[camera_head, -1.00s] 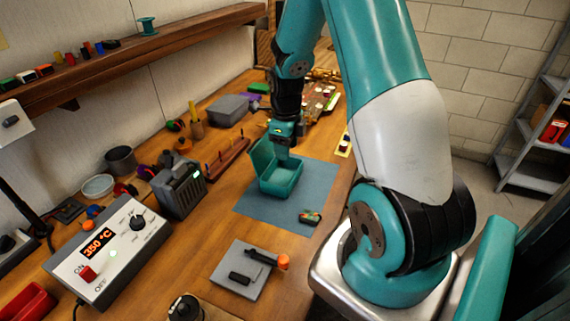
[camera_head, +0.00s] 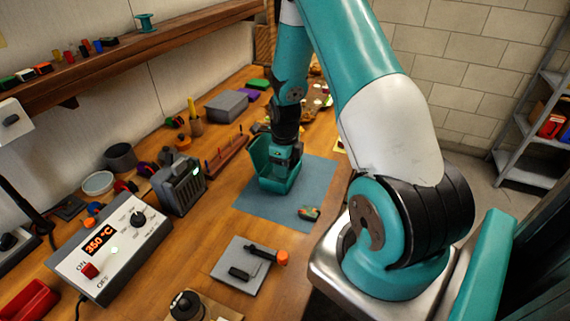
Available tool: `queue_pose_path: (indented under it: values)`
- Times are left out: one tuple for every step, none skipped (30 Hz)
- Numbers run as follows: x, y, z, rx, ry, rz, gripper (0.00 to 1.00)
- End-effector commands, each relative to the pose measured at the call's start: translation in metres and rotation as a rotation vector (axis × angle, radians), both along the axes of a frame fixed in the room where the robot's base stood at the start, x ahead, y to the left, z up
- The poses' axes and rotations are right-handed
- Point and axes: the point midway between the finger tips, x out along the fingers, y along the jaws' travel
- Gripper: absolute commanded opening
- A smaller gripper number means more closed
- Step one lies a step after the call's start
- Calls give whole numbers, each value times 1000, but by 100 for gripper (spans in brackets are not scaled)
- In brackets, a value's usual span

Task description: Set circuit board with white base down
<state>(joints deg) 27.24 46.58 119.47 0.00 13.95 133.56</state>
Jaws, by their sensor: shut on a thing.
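I cannot pick out a circuit board with a white base. A small red and green piece (camera_head: 308,213) lies on the mat in front of the box, too small to identify.
The blue mat (camera_head: 262,215) has free room around the box. A grey speaker-like unit (camera_head: 180,186) and a wooden rack (camera_head: 227,157) stand to the left. A grey plate (camera_head: 240,273) with tools lies in front. A soldering station (camera_head: 110,246) is at front left.

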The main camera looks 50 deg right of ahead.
Motion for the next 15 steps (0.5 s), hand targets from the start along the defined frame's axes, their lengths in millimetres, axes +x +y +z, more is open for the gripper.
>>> queue_pose_path:
  values:
    - [0,0,-3,0,0,0,22]
    - [0,0,-4,0,0,0,22]
    - [0,0,-5,0,0,0,22]
    - [0,0,-6,0,0,0,22]
    - [0,0,-7,0,0,0,22]
    - [0,0,-8,0,0,0,22]
    - [0,0,-8,0,0,0,22]
    - [0,0,-7,0,0,0,22]
    - [0,0,-7,0,0,0,22]
    - [0,0,-7,0,0,0,52]
    - [0,0,-7,0,0,0,59]
    - [0,0,-7,0,0,0,68]
    - [0,0,-7,0,0,0,73]
    - [0,0,-7,0,0,0,73]
    - [0,0,-7,0,0,0,73]
